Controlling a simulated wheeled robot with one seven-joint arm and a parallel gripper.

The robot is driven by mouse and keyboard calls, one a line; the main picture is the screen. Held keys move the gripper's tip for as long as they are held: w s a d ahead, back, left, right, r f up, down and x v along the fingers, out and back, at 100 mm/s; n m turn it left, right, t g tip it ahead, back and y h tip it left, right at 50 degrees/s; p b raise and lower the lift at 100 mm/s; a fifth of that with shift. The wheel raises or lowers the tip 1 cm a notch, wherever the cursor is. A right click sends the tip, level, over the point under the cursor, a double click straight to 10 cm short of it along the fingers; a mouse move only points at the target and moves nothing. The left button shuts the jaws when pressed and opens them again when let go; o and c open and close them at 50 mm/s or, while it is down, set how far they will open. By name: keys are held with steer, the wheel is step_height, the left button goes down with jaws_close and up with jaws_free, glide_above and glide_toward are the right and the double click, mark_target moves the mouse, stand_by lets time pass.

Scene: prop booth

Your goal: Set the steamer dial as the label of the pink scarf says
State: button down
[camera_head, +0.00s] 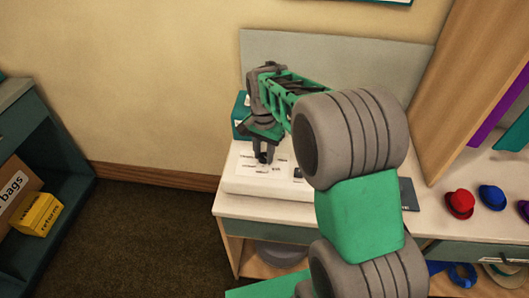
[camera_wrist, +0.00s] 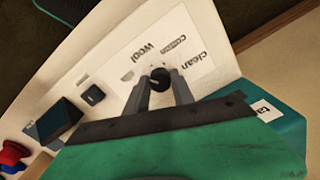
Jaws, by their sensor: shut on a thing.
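The steamer is a white box-like panel (camera_head: 262,185) on the counter, and it also fills the top of the wrist view (camera_wrist: 213,45). Its small black round dial (camera_wrist: 159,79) sits on a white label printed with words, among them "wool", "clean" and a smaller word that looks like "cotton". My gripper (camera_wrist: 160,77) is shut on the dial, one finger on each side. In the head view my gripper (camera_head: 263,157) points down at the panel and hides the dial. The dial's pointer direction cannot be made out. I see no pink scarf and no scarf label.
A black square button (camera_wrist: 92,95) is on the panel. A teal box (camera_head: 241,113) stands behind my gripper. Red (camera_head: 460,203) and blue (camera_head: 491,197) hats lie on the counter (camera_head: 440,222) at right. A shelf (camera_head: 40,130) with boxes stands left; the floor between is clear.

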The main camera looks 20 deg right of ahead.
mark_target(264, 155)
steer(key=m, duration=0.6)
steer(key=shift+m, duration=0.4)
stand_by(0.3)
steer(key=c, duration=1.1)
jaws_free()
step_height(264, 155, up, 7)
steer(key=shift+r, duration=0.4)
